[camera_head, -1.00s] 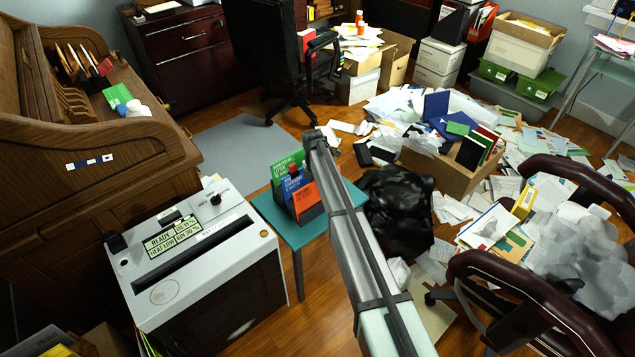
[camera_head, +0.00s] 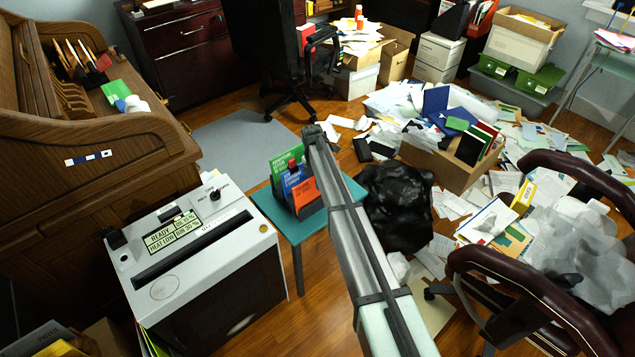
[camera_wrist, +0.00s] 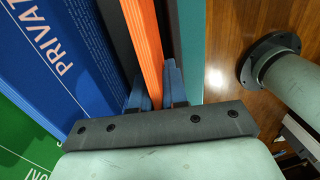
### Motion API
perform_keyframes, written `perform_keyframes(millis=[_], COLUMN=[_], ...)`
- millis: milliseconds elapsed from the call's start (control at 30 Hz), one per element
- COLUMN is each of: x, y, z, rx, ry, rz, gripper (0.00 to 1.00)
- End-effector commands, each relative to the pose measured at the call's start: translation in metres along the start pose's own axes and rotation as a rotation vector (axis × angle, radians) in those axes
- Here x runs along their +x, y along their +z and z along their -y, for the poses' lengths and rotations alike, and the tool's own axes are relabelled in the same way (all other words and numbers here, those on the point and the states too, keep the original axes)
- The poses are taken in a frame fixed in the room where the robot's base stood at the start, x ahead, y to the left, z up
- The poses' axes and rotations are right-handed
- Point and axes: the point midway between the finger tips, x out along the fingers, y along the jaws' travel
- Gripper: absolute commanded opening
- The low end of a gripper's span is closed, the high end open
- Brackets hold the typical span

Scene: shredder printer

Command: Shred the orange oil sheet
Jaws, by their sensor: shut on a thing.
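The orange sheet (camera_head: 306,190) stands upright in a dark holder (camera_head: 312,208) on a small teal table (camera_head: 262,203), in front of a blue and a green sheet. In the wrist view my gripper (camera_wrist: 157,88) has its blue fingers on either side of the orange sheet (camera_wrist: 143,40) and is shut on it. In the head view my arm hides most of the gripper. The shredder (camera_head: 125,262), a light grey box with a long dark slot on top and a small display, stands to the left of the table.
The blue sheet (camera_wrist: 75,60) is close beside my gripper in the wrist view, with the green sheet (camera_wrist: 18,140) beyond it. A wooden roll-top desk (camera_head: 100,150) stands behind the shredder. A black bag (camera_head: 398,205) and scattered papers lie on the right.

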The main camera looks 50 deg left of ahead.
Motion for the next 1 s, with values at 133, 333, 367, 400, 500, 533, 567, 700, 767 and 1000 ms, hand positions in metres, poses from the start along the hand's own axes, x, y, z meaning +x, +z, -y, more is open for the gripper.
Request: perform_keyframes(millis=[133,333,367,400,500,533,567,700,767,1000], x=[-0.003,-0.009,-0.010,-0.011,-0.014,-0.015,-0.016,-0.019,-0.020,-0.020], y=[0.000,0.000,0.000,0.000,0.000,0.000,0.000,0.000,0.000,0.000], z=[0.000,0.001,0.001,0.001,0.002,0.002,0.002,0.003,0.003,0.003], rx=[0.000,0.000,0.000,0.000,0.000,0.000,0.000,0.000,0.000,0.000], ry=[0.000,0.001,0.001,0.001,0.001,0.001,0.001,0.000,0.000,0.000], rz=[0.000,0.000,0.001,0.001,0.000,0.000,0.000,0.000,0.000,0.000], gripper=[0.00,0.00,0.00,0.00,0.00,0.00,0.00,0.00,0.00,0.00])
